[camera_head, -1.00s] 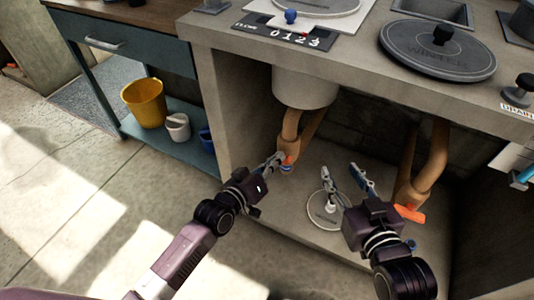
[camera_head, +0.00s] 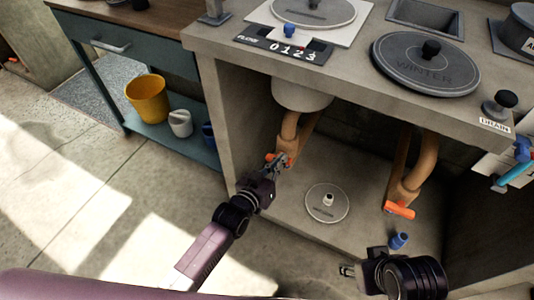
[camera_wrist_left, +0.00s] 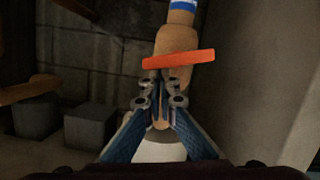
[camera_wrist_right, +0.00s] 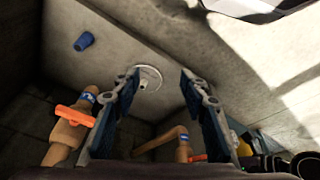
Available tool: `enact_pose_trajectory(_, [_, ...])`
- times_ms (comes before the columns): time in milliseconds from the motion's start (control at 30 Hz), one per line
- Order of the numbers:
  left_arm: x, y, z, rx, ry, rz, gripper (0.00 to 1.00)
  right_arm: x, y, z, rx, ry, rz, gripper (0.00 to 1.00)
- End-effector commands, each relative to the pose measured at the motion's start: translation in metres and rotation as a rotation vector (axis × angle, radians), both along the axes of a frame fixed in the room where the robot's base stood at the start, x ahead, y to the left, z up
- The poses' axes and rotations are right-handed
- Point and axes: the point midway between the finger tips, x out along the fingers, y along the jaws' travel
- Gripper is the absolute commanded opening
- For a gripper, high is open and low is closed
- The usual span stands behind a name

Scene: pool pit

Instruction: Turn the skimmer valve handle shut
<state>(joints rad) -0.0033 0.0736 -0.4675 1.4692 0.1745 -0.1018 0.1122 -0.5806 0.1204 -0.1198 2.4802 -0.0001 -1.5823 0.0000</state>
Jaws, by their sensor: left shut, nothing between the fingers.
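Two tan pipes with orange valve handles stand under the counter; I read no skimmer label on either. The left handle (camera_head: 278,158) is partly hidden by my left gripper (camera_head: 281,163). In the left wrist view this handle (camera_wrist_left: 180,59) lies crosswise over its pipe, and my left gripper (camera_wrist_left: 160,88) is shut and empty just below it in the picture; contact is unclear. The right handle (camera_head: 399,209) is free and also shows in the right wrist view (camera_wrist_right: 75,116). My right gripper (camera_head: 348,270) is at the lower right, its fingers (camera_wrist_right: 162,85) wide apart and empty.
A round white lid (camera_head: 327,203) lies on the pit floor, with a blue cap (camera_head: 398,241) near the right valve. The concrete counter (camera_head: 352,82) overhangs the pit. A yellow bucket (camera_head: 147,98) sits on the shelf at left.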

Motion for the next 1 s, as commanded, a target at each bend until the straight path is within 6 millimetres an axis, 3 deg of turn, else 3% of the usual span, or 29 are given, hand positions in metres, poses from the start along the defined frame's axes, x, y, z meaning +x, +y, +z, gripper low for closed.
enact_pose_trajectory(67, [-0.002,-0.002,0.000,0.033,-0.009,0.000,0.00,0.000,0.000,0.006,0.000,-0.001,0.000,0.40])
enact_pose_trajectory(300, [-0.002,-0.004,-0.002,0.108,-0.044,0.000,0.00,0.010,0.002,-0.031,0.000,0.019,0.002,0.40])
enact_pose_trajectory(500, [-0.003,-0.006,-0.005,0.107,-0.044,-0.001,0.00,0.013,0.003,-0.049,-0.001,0.026,0.003,0.40])
enact_pose_trajectory(1000, [-0.004,-0.007,-0.006,0.105,-0.045,0.000,0.00,0.014,0.003,-0.057,0.000,0.030,0.004,0.40])
